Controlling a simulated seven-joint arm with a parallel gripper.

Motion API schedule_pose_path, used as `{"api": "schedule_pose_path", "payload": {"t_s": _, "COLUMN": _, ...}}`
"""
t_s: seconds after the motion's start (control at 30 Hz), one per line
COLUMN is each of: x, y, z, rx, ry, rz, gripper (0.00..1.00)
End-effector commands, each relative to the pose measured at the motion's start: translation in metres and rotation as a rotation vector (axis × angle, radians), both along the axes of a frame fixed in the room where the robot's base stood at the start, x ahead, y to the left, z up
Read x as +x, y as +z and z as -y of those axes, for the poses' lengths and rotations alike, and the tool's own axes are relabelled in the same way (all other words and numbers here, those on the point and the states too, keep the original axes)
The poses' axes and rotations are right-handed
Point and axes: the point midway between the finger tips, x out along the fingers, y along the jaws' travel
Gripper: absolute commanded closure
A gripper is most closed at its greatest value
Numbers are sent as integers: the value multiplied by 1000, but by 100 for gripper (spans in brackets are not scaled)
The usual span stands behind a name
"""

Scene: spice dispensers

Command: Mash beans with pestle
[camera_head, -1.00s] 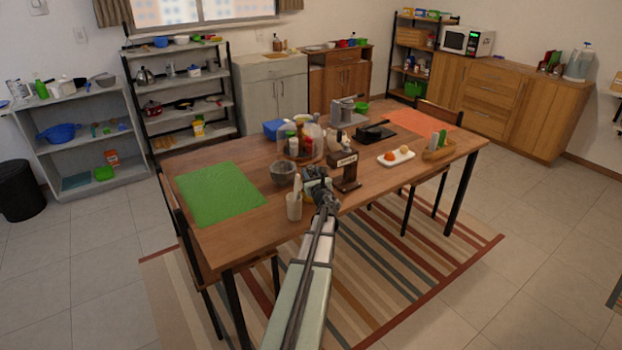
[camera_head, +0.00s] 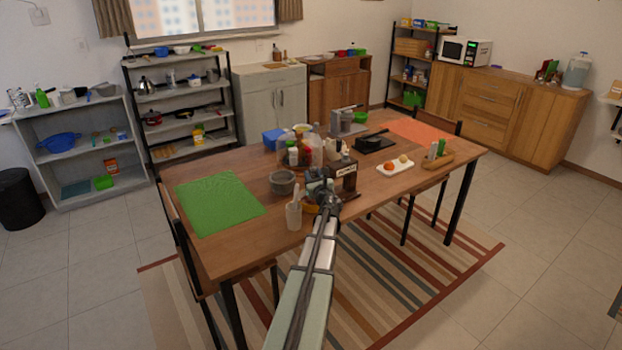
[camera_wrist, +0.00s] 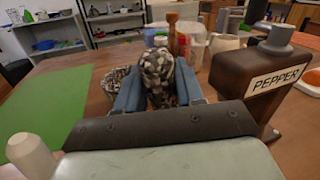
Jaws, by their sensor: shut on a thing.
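My gripper (camera_wrist: 158,88) is shut on a grey speckled stone pestle (camera_wrist: 158,70), its blue-grey fingers on either side of it. In the head view, my gripper (camera_head: 317,180) is over the near side of the table, and the pestle is hard to make out there. A matching speckled mortar (camera_wrist: 118,78) stands just beyond and left of the gripper in the wrist view, partly hidden by the left finger. In the head view, the mortar (camera_head: 283,183) stands left of the gripper, apart from it. Its inside is dark, and I cannot make out beans.
A dark brown pepper dispenser (camera_wrist: 268,85) stands close on the gripper's right. A beige cup with utensils (camera_head: 294,215) stands at the front left. Several bottles (camera_head: 308,148) cluster behind. The green mat (camera_head: 218,202) on the left is bare.

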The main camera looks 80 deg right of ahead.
Motion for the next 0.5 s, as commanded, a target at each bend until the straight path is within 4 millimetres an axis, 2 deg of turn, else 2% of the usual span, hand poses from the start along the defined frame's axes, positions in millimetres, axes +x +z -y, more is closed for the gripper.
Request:
{"api": "schedule_pose_path", "payload": {"t_s": 0.1, "x": -2, "y": 0, "z": 7, "rx": -1, "ry": 0, "rz": 0, "gripper": 93}}
{"api": "schedule_pose_path", "payload": {"t_s": 0.5, "x": -2, "y": -4, "z": 6, "rx": -1, "ry": 1, "rz": 0, "gripper": 93}}
